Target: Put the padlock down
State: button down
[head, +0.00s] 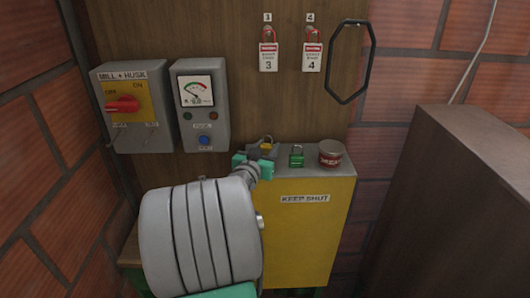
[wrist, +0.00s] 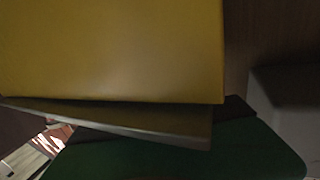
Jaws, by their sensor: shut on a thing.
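My gripper (head: 254,164), with teal fingers, is at the left end of the yellow cabinet's top in the head view. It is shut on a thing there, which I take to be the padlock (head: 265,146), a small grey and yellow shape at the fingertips. My wrist and fingers hide part of it, and I cannot tell whether it touches the cabinet top. A green padlock (head: 297,156) stands apart on the cabinet top, to the right.
Two red padlocks with tags (head: 268,52) (head: 312,52) hang above. Switch box (head: 130,107) and meter box (head: 201,106) are left; a brown box (head: 455,200) is right.

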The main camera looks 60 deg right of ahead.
jog(key=shift+s+r, duration=0.15)
jog(key=shift+r, duration=0.05)
jog(key=shift+d+f, duration=0.1)
jog(key=shift+f, duration=0.1)
jog(key=c, duration=0.9)
grip_release()
jog(key=shift+r, duration=0.3)
jog(key=a+b, duration=0.1)
jog(key=a, duration=0.3)
jog(key=a+b, duration=0.1)
jog(key=a, duration=0.3)
jog(key=a+b, duration=0.1)
jog(key=a, duration=0.3)
jog(key=shift+s+r+b, duration=0.15)
jog(key=shift+s+b, duration=0.2)
jog(key=shift+s, duration=0.05)
